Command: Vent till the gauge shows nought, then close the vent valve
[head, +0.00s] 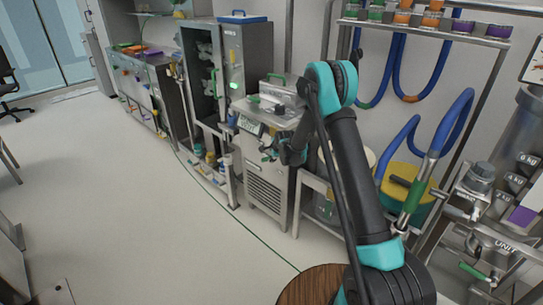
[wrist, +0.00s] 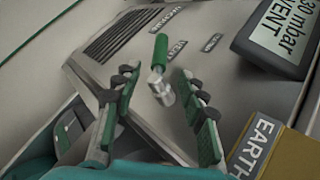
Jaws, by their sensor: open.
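The vent valve is most likely the small valve with a green lever (wrist: 160,50) and a metal body (wrist: 162,90) on a grey panel in the wrist view. Its lever points up in the picture, beside a small label that seems to read VENT. My gripper (wrist: 162,80) is open, with one finger on each side of the valve; I cannot tell whether either touches it. The gauge (wrist: 275,35) is a dark-framed display at upper right, showing "30 mbar" and "VENT"; it is partly cut off. In the head view my gripper (head: 270,153) is in front of the machine (head: 266,185), just below the display (head: 249,125).
A box marked EARTH (wrist: 262,150) is close to the right finger in the wrist view. A tall steel cabinet (head: 245,60) stands left of the machine in the head view. Blue hoses (head: 398,75) hang at right. The floor (head: 150,220) at left is clear.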

